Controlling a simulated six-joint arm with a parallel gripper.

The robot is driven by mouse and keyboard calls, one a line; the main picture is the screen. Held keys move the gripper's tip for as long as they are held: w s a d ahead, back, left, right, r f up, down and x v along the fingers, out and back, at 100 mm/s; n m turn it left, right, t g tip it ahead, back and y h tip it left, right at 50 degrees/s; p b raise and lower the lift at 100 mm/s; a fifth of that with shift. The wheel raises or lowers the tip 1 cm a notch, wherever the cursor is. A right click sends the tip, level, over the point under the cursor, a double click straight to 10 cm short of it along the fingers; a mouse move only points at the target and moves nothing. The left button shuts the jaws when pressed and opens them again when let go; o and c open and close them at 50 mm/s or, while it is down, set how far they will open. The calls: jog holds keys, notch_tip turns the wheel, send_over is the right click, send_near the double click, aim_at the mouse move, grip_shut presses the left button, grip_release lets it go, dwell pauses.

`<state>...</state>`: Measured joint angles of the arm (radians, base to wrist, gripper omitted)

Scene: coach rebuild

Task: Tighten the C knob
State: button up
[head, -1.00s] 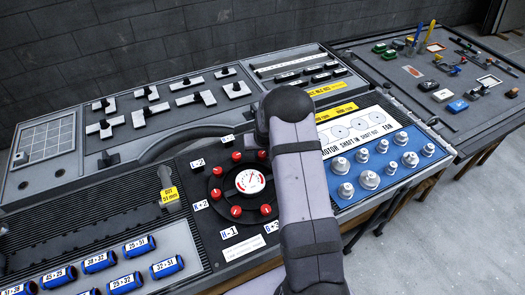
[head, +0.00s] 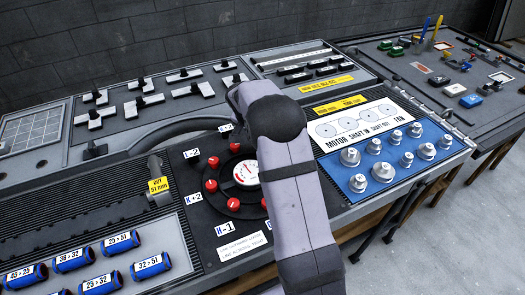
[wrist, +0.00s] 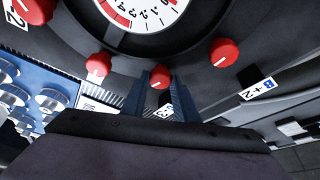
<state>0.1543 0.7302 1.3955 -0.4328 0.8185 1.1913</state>
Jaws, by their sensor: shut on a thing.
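A round dark dial plate (head: 222,200) carries a ring of red knobs around a white gauge (head: 245,172). My gripper (wrist: 158,84) is down at the rim of the plate, on its far side in the head view. In the wrist view its two fingers are shut on one red knob, the C knob (wrist: 160,74), with one finger on either side. The label by this knob is partly hidden behind the fingers; its letter looks like a C. My arm covers the right part of the dial in the head view, and the fingertips cannot be made out there.
Neighbouring red knobs stand close on both sides of my fingers, one at left (wrist: 98,65) and one at right (wrist: 222,52). A blue panel (head: 345,197) with several silver knobs lies right of the dial. Blue labelled cylinders (head: 153,264) lie at the front left.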

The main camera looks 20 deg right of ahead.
jog(key=m+g, duration=0.1)
jog(key=m, duration=0.1)
jog(key=shift+w+m+b, duration=0.1)
jog(key=shift+m+b, duration=0.2)
jog(key=shift+b, duration=0.05)
jog(key=shift+w+a+m+g, duration=0.1)
jog(key=shift+m+g, duration=0.5)
jog(key=shift+m, duration=0.9)
jog(key=o, duration=1)
jog(key=shift+o, duration=0.2)
jog(key=v, duration=0.7)
jog(key=shift+a+b, duration=0.2)
jog(key=shift+b, duration=0.2)
jog(key=shift+r, duration=0.1)
